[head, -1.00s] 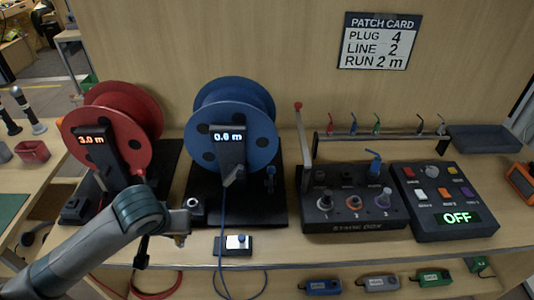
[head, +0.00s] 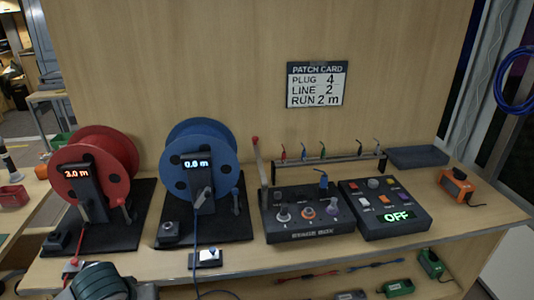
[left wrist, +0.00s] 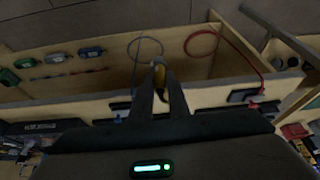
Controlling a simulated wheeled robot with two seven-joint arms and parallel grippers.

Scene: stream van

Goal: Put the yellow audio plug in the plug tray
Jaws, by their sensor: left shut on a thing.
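In the left wrist view my left gripper (left wrist: 160,82) is shut on a small yellow piece, the yellow audio plug (left wrist: 158,68), held between the fingertips with a dark end. In the head view only my left arm shows at the bottom left edge; its fingers and the plug are out of that picture. The plug tray, a shallow dark grey tray (head: 418,157), sits empty-looking at the back right of the bench, far from the gripper. My right gripper is not in view.
A plug rack (head: 330,160) with several coloured plugs stands left of the tray. The stage box (head: 306,213) and switch box (head: 384,209) lie before it. Red (head: 93,165) and blue (head: 200,160) cable reels stand left. An orange device (head: 457,185) is right of the tray.

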